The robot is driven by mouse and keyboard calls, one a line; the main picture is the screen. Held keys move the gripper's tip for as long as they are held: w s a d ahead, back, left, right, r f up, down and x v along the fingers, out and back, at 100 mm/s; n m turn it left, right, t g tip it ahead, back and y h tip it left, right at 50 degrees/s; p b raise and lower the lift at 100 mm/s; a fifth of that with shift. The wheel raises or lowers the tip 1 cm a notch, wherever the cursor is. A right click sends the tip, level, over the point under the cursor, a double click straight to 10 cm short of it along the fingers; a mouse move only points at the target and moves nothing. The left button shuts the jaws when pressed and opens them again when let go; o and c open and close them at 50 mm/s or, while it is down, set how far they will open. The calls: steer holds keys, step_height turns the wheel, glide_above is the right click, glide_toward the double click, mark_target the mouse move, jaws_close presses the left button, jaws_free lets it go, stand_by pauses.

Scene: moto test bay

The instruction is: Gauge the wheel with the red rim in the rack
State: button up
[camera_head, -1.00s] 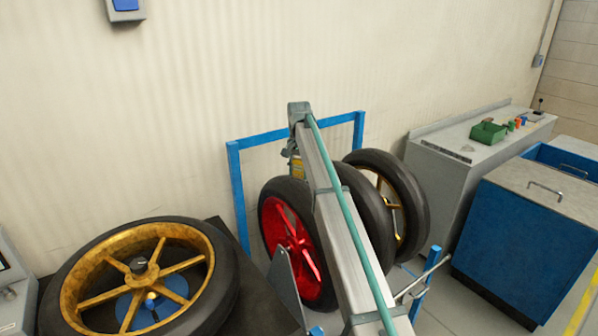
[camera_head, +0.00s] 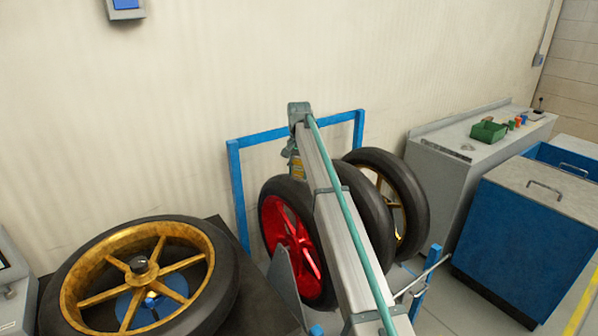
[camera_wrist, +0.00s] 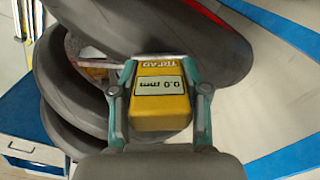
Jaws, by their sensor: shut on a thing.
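The wheel with the red rim (camera_head: 290,240) stands upright in the blue rack (camera_head: 237,190), its right part hidden behind my arm. My gripper (camera_head: 296,150) is above and behind this wheel's top, partly hidden by my arm. In the wrist view my gripper (camera_wrist: 160,92) is shut on a yellow gauge (camera_wrist: 163,112) whose display reads 0.0 mm, upside down. A dark tyre (camera_wrist: 185,45) lies just beyond the gauge there, with a sliver of red at its upper right. I cannot tell whether gauge and tyre touch.
Two more wheels stand to the right in the rack, the far one with a gold rim (camera_head: 400,205). A gold-rimmed wheel (camera_head: 75,275) lies flat at the left. A grey bench (camera_head: 450,185) and a blue cabinet (camera_head: 520,240) stand at the right. The wall is close behind the rack.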

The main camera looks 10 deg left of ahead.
mark_target(299, 160)
steer(key=shift+s+f, duration=0.1)
steer(key=shift+f, duration=0.5)
stand_by(1.3)
steer(key=shift+r, duration=0.1)
steer(key=shift+r+p, duration=1.4)
steer(key=shift+r, duration=1.6)
steer(key=shift+n, duration=0.3)
